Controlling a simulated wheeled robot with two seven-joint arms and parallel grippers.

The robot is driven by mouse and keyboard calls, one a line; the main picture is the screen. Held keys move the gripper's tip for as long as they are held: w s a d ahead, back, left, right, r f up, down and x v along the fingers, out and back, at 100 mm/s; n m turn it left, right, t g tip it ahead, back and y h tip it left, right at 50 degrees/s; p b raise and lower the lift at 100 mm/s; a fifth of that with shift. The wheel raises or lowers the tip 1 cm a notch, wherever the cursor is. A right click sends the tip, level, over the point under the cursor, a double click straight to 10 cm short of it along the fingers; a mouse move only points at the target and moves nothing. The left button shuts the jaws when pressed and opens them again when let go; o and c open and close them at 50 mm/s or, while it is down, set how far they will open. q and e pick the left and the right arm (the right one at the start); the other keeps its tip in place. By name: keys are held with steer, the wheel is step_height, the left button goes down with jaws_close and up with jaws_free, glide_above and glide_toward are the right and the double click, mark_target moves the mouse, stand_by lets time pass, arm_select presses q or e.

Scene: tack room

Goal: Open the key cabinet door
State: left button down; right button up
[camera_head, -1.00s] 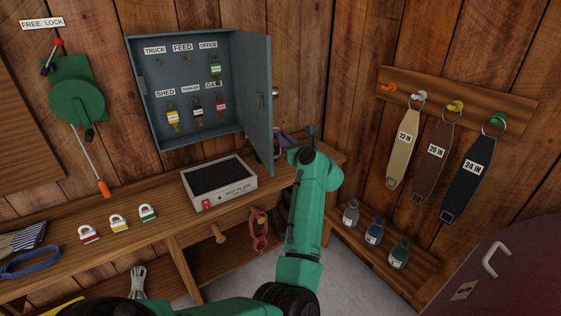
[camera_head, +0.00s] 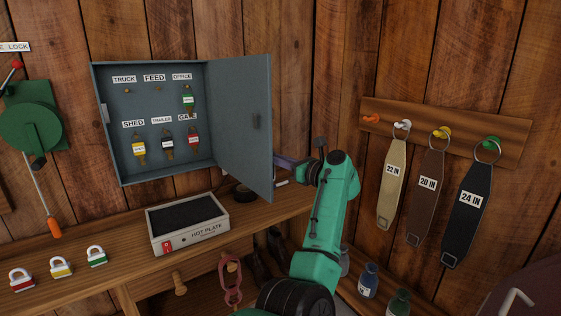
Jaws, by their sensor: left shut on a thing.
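The grey-blue key cabinet (camera_head: 150,80) hangs on the plank wall at left centre. Several tagged keys hang inside under labels. My left gripper (camera_head: 286,172) is at the lower right edge of the door, on its outer side. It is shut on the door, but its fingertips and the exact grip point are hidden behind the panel. My right gripper is not in view.
A hot plate (camera_head: 190,235) sits on the wooden bench (camera_head: 130,227) below the cabinet. Padlocks (camera_head: 60,266) lie at left. Straps (camera_head: 428,190) hang from a rack at right, with bottles (camera_head: 369,280) below. A green lever device (camera_head: 30,120) is at far left.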

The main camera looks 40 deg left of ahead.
arm_select(q)
steer(key=c, duration=1.3)
jaws_free()
steer(key=shift+s+a, duration=0.1)
steer(key=shift+a, duration=0.1)
steer(key=o, duration=0.4)
steer(key=shift+a+f, duration=0.1)
steer(key=shift+a, duration=0.1)
steer(key=d+b, duration=0.1)
steer(key=d, duration=0.3)
steer(key=s+d, duration=0.1)
steer(key=d, duration=0.4)
steer(key=d+b, duration=0.1)
steer(key=d, duration=0.4)
steer(key=shift+s+f+b, duration=0.1)
steer(key=shift+s+b, duration=0.25)
steer(key=shift+s, duration=0.05)
